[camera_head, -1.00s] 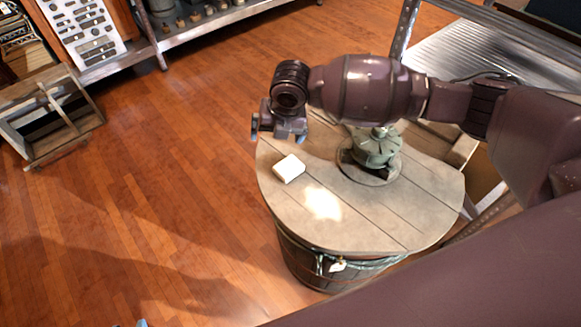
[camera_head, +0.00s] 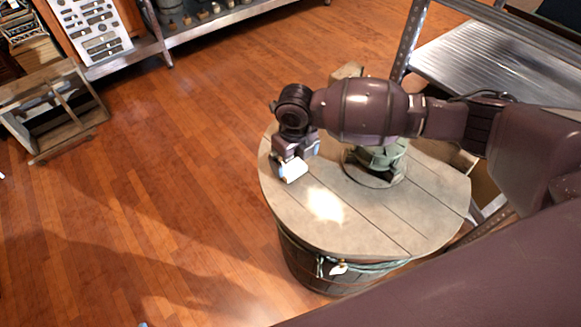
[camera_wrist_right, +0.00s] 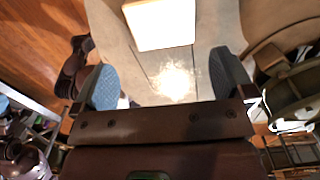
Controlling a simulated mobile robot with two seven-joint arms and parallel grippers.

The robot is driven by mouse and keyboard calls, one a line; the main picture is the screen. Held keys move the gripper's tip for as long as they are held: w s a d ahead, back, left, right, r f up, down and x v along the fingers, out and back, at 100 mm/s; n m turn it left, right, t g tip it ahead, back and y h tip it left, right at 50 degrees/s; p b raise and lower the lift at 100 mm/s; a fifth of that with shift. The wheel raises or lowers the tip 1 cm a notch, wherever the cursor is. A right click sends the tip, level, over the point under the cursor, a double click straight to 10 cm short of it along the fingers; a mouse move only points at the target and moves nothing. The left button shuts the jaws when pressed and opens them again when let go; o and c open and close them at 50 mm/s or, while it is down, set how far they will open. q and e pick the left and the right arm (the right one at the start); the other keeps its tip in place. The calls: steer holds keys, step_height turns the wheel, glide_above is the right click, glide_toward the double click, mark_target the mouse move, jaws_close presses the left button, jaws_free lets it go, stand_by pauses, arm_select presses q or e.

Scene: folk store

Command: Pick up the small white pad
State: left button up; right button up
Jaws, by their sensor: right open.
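The small white pad (camera_head: 293,169) lies on the left part of the round wooden barrel top (camera_head: 375,215). In the right wrist view the pad (camera_wrist_right: 160,24) is at the top middle, ahead of the fingertips and roughly centred between them. My right gripper (camera_head: 296,165) is over the pad in the head view and hides part of it. In the wrist view my right gripper (camera_wrist_right: 165,80) is open, its two blue-grey pads apart with nothing between them. My left gripper is not in view.
A green metal object on a round base (camera_head: 378,165) stands on the barrel top, close to my right arm. A metal shelf (camera_head: 480,65) is at the upper right. A wooden crate (camera_head: 50,115) sits on the floor at left.

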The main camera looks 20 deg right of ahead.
steer(key=shift+f, duration=0.5)
steer(key=f, duration=0.3)
steer(key=f+b, duration=0.1)
steer(key=shift+w+d+f, duration=0.1)
steer(key=shift+d+f, duration=0.05)
steer(key=shift+d, duration=0.1)
steer(key=shift+f, duration=0.2)
steer(key=shift+r, duration=0.1)
steer(key=shift+c, duration=0.5)
steer(key=c, duration=0.7)
steer(key=shift+c, duration=0.5)
steer(key=shift+r, duration=0.15)
step_height(320, 180, up, 10)
steer(key=p, duration=0.2)
step_height(320, 180, up, 10)
steer(key=f+p, duration=0.1)
steer(key=p, duration=0.1)
glide_above(295, 170)
steer(key=shift+r, duration=0.35)
